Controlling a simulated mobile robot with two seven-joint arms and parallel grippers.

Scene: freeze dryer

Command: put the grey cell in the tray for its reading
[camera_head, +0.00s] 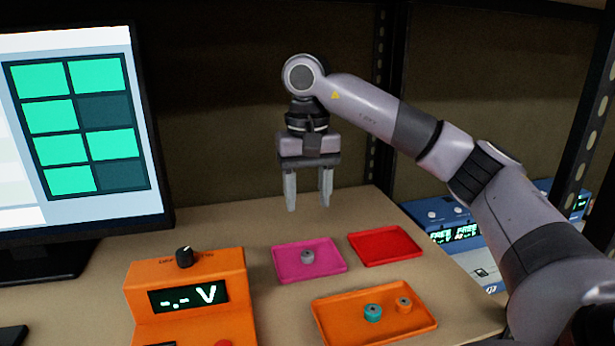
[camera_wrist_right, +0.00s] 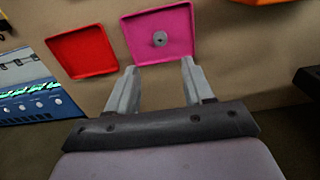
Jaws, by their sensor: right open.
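The grey cell (camera_head: 307,256) sits in the magenta tray (camera_head: 290,266), and it also shows in the right wrist view (camera_wrist_right: 160,39). My right gripper (camera_head: 308,203) is open and empty, above and behind the magenta tray. In the right wrist view, its two fingers (camera_wrist_right: 160,85) point toward the near edge of that tray. A teal cell (camera_head: 373,312) and an orange cell (camera_head: 404,304) sit in the orange tray (camera_head: 340,335). The red tray (camera_head: 385,246) is empty. The orange meter (camera_head: 190,297) shows "-.- V". My left gripper is not in view.
A monitor (camera_head: 80,130) with green and dark squares stands at the left. Blue instruments (camera_head: 450,215) with lit displays are at the right beyond the table. Dark shelf posts (camera_head: 385,100) rise behind. Bare tabletop lies between the meter and the trays.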

